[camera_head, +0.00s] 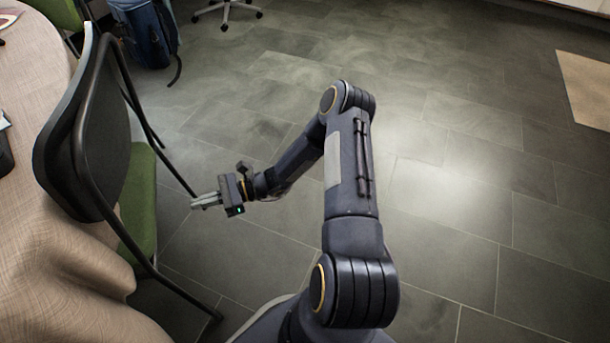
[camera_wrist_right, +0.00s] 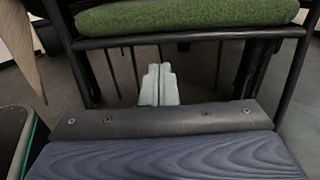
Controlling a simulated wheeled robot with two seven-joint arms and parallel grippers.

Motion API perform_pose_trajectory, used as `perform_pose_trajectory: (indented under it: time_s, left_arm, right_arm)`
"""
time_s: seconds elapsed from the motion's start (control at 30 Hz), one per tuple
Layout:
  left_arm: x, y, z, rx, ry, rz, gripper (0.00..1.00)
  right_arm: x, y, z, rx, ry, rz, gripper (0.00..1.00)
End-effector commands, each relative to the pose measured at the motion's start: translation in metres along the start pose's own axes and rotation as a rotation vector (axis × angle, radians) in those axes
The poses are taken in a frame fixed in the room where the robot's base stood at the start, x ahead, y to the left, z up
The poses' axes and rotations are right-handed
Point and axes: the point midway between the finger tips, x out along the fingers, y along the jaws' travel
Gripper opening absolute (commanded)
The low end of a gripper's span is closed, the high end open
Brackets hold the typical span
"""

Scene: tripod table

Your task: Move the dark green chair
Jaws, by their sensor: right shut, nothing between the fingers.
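The dark green chair (camera_head: 141,200) stands at the left in the head view, with a green seat, a dark backrest and black metal legs. It stands against the cloth-covered table. In the right wrist view its green seat (camera_wrist_right: 190,16) crosses the top, with a black frame bar below it. My right gripper (camera_head: 205,201) is shut and empty. It is to the right of the chair, close to its side and apart from the seat. Its fingers (camera_wrist_right: 158,85) show below the seat bar in the wrist view. My left gripper is not in view.
A round table (camera_head: 40,235) with a beige cloth fills the left edge. A blue backpack (camera_head: 148,32) sits on the floor at the back, near another green chair (camera_head: 62,12). A wheeled chair base (camera_head: 228,12) stands farther back. The tiled floor to the right is clear.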

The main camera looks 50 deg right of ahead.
Motion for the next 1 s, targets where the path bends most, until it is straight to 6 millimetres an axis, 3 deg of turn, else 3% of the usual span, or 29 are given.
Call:
perform_pose_trajectory:
  time_s: [0.2, 0.57, 0.67, 0.77, 1.0]
  left_arm:
    - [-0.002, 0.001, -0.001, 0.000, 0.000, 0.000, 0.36]
    - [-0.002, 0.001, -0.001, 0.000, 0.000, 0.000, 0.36]
    - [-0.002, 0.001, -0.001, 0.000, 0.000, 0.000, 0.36]
    - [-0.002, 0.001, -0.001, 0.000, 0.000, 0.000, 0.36]
    - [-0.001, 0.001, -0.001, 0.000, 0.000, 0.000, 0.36]
  right_arm:
    - [-0.018, 0.000, 0.000, -0.001, 0.001, -0.001, 0.00]
    - [-0.018, 0.001, 0.005, -0.017, 0.008, 0.012, 0.00]
    - [-0.018, 0.008, 0.024, -0.092, 0.046, 0.069, 0.00]
    - [-0.019, 0.024, 0.056, -0.239, 0.123, 0.177, 0.00]
    - [-0.039, 0.086, 0.136, -0.695, 0.358, 0.475, 0.00]
